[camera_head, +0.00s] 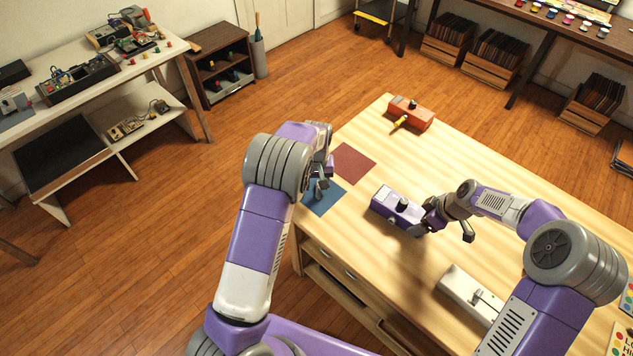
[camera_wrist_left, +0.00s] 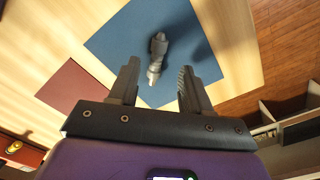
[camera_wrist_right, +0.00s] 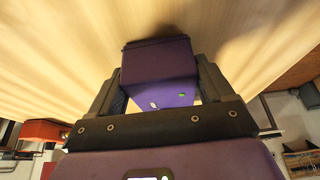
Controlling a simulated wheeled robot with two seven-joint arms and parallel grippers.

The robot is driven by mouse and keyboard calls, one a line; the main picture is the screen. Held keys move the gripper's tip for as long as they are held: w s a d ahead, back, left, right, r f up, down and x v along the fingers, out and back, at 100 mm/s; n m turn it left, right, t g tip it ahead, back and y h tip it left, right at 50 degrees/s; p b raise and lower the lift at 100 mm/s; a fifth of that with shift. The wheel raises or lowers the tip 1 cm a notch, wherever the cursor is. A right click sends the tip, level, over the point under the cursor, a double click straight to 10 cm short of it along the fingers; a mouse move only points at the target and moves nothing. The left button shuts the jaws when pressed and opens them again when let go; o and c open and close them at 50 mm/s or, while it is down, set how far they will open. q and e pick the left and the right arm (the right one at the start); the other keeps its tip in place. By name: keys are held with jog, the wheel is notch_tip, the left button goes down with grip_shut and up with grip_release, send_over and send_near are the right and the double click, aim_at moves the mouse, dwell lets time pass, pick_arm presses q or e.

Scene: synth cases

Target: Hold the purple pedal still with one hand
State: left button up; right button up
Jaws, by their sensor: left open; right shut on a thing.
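The purple pedal (camera_head: 397,206) rests on the wooden table with a dark knob on top. My right gripper (camera_head: 425,217) is shut on its near right end; the right wrist view shows the pedal (camera_wrist_right: 158,75) between the two fingers. My left gripper (camera_head: 324,186) is open above the blue mat (camera_head: 318,203), left of the pedal and apart from it. In the left wrist view a small grey plug-like piece (camera_wrist_left: 157,55) lies on the blue mat (camera_wrist_left: 110,45), ahead of the open fingers, with nothing between them.
An orange pedal (camera_head: 408,112) with a yellow plug (camera_head: 399,123) in its side stands at the table's far end. A dark red mat (camera_head: 352,163) lies beside the blue one. A white pedal (camera_head: 470,293) lies nearer, by my right arm. The table between the pedals is clear.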

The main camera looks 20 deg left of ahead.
pick_arm(q)
notch_tip(320, 180, up, 12)
dwell(0.6)
jog(key=shift+s, duration=0.1)
pick_arm(e)
jog(key=o, duration=1.1)
jog(key=shift+o, duration=0.2)
jog(key=v, duration=1.2)
